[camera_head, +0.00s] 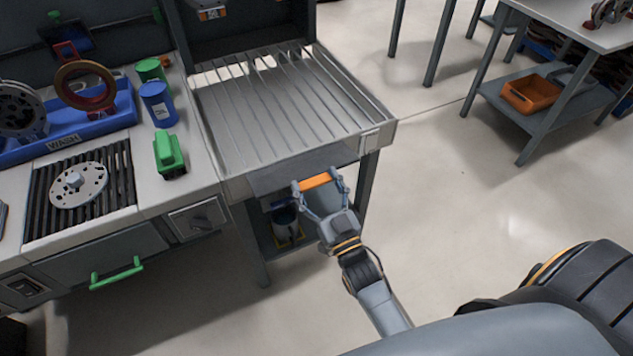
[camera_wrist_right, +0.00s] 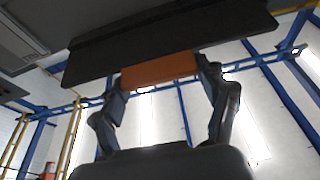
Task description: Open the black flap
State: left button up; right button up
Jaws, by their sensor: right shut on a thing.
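The black flap (camera_head: 280,178) is a dark panel under the front edge of the slatted metal table in the head view. Its orange handle (camera_head: 316,181) is at its lower front. My right gripper (camera_head: 320,184) is shut on this handle, one finger at each end. In the right wrist view the flap (camera_wrist_right: 170,42) spans the top as a wide dark plate, slightly tilted. The orange handle (camera_wrist_right: 159,71) sits below it between the fingertips of my right gripper (camera_wrist_right: 160,77). How far the flap stands open I cannot tell. My left gripper is out of view.
The slatted table (camera_head: 375,128) stands above the flap. To its left is a workbench with a green handle (camera_head: 117,273), a green block (camera_head: 169,155) and a blue can (camera_head: 158,104). An orange bin (camera_head: 531,94) sits on a shelf at right. The floor between is clear.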

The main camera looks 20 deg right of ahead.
jog(key=o, duration=1.5)
jog(key=shift+f, duration=0.5)
jog(key=shift+o, duration=1)
jog(key=shift+r, duration=0.2)
jog(key=v, duration=1.2)
jog(key=shift+r, duration=0.1)
